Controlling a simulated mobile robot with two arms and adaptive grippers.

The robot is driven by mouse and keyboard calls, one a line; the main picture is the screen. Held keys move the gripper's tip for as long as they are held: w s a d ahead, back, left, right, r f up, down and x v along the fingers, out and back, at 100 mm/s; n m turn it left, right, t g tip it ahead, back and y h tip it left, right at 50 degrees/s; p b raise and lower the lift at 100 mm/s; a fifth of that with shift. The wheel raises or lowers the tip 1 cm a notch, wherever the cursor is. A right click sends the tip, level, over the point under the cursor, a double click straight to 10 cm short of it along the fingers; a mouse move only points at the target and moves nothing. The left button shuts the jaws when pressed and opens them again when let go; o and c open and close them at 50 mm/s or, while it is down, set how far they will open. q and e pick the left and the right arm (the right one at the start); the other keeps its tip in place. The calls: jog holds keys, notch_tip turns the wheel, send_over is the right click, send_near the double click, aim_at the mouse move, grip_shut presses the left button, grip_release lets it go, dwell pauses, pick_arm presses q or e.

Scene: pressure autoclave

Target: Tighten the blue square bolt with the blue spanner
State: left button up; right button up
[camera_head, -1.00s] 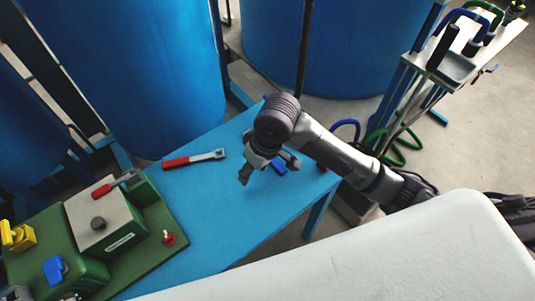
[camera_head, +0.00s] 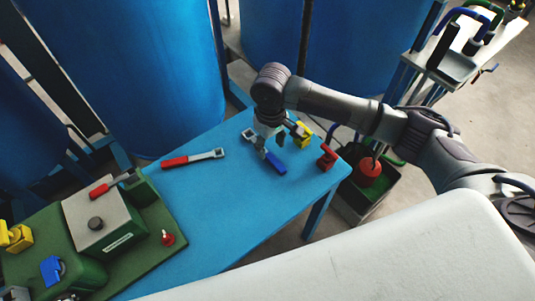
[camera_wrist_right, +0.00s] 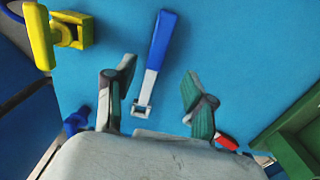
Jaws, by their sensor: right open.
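The blue spanner (camera_head: 275,163) lies flat on the blue table; its blue handle (camera_wrist_right: 162,42) and square metal head (camera_wrist_right: 141,108) show in the wrist view. My right gripper (camera_head: 270,146) is over the spanner, pointing down. In the wrist view my right gripper (camera_wrist_right: 158,98) is open and empty, with the spanner's head between its fingers, nearer the left one. A blue fitting (camera_head: 53,270) is on the green machine at the lower left; I cannot tell whether it is the square bolt. My left gripper is not in view.
A red-handled spanner (camera_head: 192,158) lies on the blue table (camera_head: 215,205). A yellow piece (camera_head: 303,136) and a red piece (camera_head: 326,157) stand near the blue spanner. The green machine (camera_head: 120,232) fills the table's left end. Large blue tanks (camera_head: 130,70) stand behind.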

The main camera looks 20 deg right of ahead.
aim_at(271, 157)
jog(key=shift+w+d+f, duration=0.1)
jog(key=shift+f, duration=1.3)
jog(key=shift+w+d+f, duration=0.1)
jog(key=shift+f, duration=1.25)
grip_shut()
